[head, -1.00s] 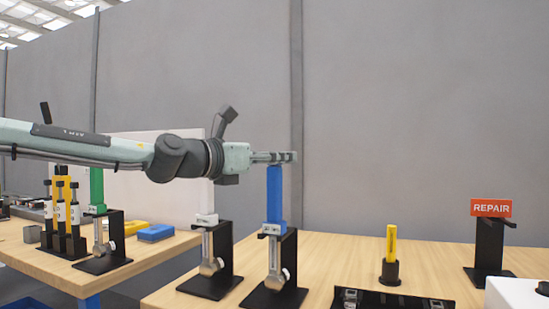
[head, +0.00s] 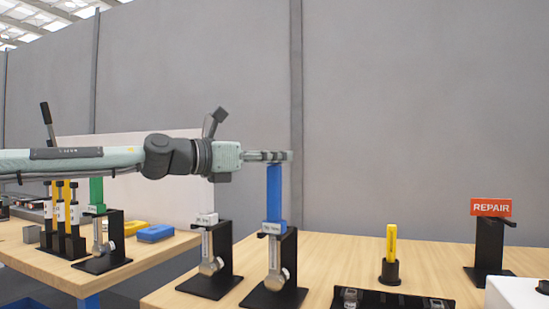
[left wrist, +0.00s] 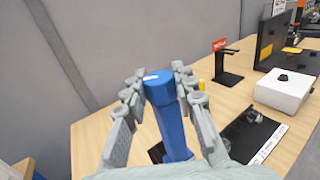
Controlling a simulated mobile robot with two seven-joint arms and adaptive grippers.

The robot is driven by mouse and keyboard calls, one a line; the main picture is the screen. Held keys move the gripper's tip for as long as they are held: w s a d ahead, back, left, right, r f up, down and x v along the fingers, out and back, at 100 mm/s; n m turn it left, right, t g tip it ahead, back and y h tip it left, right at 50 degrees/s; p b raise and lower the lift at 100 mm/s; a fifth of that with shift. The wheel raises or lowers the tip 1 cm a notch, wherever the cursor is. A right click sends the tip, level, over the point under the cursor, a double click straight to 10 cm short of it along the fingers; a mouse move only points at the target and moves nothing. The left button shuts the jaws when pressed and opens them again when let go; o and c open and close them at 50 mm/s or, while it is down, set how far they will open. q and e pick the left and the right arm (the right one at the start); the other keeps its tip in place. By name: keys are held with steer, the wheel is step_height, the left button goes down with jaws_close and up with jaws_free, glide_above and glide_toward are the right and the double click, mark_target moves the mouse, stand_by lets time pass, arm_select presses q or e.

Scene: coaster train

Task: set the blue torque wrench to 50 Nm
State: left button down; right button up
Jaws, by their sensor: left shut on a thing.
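The blue torque wrench (head: 274,195) stands upright, handle up, in a black stand (head: 288,262) on the wooden table. A small label (head: 271,228) sits below its handle; I cannot read its value. My left gripper (head: 276,156) comes in from the left and is shut on the top of the blue handle. In the left wrist view the fingers (left wrist: 158,88) lie on both sides of the blue handle (left wrist: 171,125), whose round end has a white mark. My right gripper is not in view.
Another wrench (head: 210,250) hangs in a stand to the left, and a green-handled one (head: 97,195) farther left. A yellow tool (head: 391,250), a black tray (head: 375,300) and a red REPAIR sign (head: 490,207) are to the right. Bare table lies between them.

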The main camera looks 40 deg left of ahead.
arm_select(q)
steer(key=c, duration=1.2)
jaws_free()
steer(key=v, duration=1.2)
